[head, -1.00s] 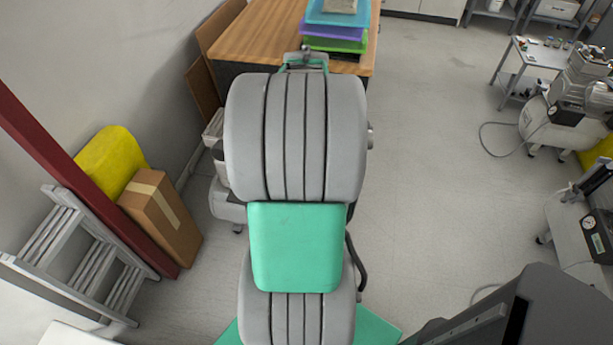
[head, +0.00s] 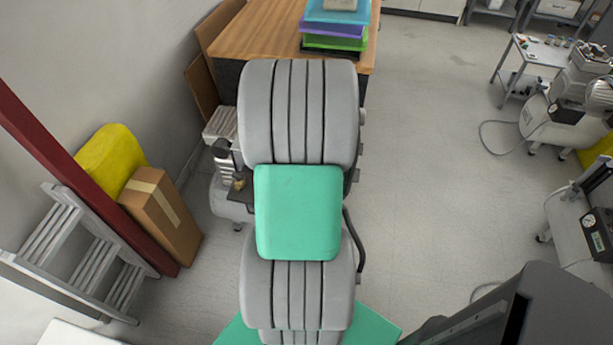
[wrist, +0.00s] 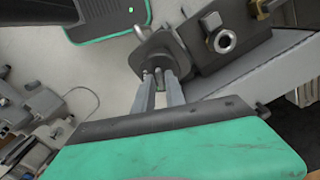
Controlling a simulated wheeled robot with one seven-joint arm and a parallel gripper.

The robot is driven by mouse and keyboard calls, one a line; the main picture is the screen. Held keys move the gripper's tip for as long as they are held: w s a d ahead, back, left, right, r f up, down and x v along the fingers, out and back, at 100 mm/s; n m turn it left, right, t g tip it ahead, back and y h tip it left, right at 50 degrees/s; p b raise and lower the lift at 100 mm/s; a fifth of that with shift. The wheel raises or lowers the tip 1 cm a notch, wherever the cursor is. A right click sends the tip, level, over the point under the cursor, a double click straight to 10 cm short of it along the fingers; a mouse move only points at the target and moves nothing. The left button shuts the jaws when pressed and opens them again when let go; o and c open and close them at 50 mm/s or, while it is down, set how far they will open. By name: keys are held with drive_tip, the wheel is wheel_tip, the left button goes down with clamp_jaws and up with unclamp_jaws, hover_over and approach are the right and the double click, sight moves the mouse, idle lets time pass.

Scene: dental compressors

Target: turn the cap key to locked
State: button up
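In the wrist view, my gripper (wrist: 158,77) reaches to a dark grey rounded fitting (wrist: 160,50), which seems to be the cap and key. The two slim fingers stand a little apart, with their tips at its near face. A small grey piece shows between the tips; I cannot tell whether they press on it. Whether the key is at locked cannot be read. In the head view my own arm hides my gripper and the fitting; part of the compressor (head: 226,170) shows left of the arm.
In the wrist view, a dark block with a metal port (wrist: 224,41) and brass fittings sits right beside the cap. In the head view, a wooden table (head: 265,35) with stacked trays stands behind; a cardboard box (head: 160,215) and ladder (head: 75,250) stand left.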

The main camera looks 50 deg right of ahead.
clamp_jaws()
drive_tip(key=shift+m, duration=0.5)
drive_tip(key=shift+o, duration=1.9)
unclamp_jaws()
wheel_tip(320, 180, up, 8)
drive_tip(key=shift+f, duration=0.1)
